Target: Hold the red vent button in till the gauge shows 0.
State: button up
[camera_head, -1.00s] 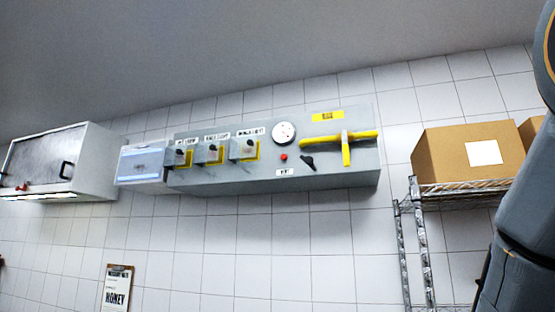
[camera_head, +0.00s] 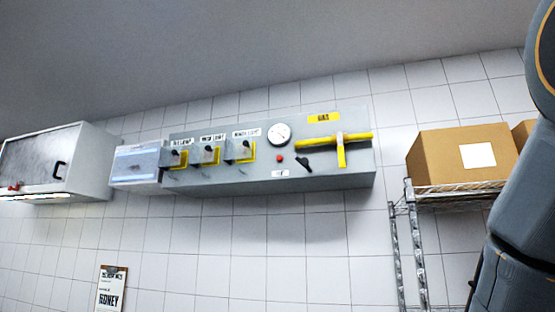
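The red vent button (camera_head: 280,158) is a small round knob on the front of a grey wall panel (camera_head: 325,183), above a small white label. The round white gauge (camera_head: 279,133) sits just above the button; its needle is too small to read. Nothing touches the button. My gripper is not in view; only part of my arm shows along the right edge.
A yellow valve handle (camera_head: 318,142) and a black lever (camera_head: 304,162) are right of the button. Several switches with yellow plates (camera_head: 212,156) are to its left. A wire shelf (camera_head: 458,190) with cardboard boxes (camera_head: 462,157) stands at right. A white cabinet (camera_head: 85,165) hangs at left.

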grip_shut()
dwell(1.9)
